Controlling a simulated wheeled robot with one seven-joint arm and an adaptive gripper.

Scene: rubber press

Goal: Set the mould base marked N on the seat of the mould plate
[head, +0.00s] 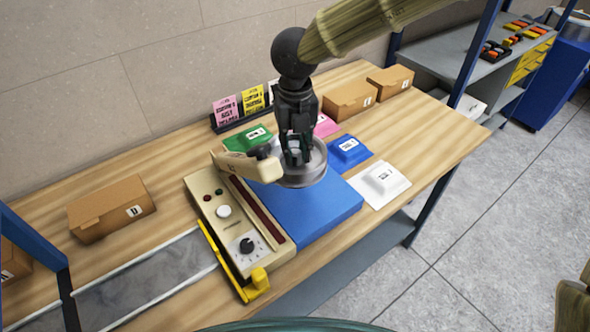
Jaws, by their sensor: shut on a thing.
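My gripper (297,155) points down at the middle of the table, over a round grey metal piece (306,180). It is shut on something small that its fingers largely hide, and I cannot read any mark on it. The round piece is above or on the far end of a blue slab (305,212); I cannot tell which. Labelled blocks with square flanges lie around it: green (249,138), pink (326,126), blue (349,151) and white (380,185). Their letters are too small to read. I cannot tell which part is the seat.
A beige control unit (225,212) with a yellow edge guard (222,262) stands left of the slab, its beige arm (247,165) reaching toward the round piece. Cardboard boxes (112,208) (349,98) and a card rack (240,107) stand on the table. Bare wood lies at right (430,135).

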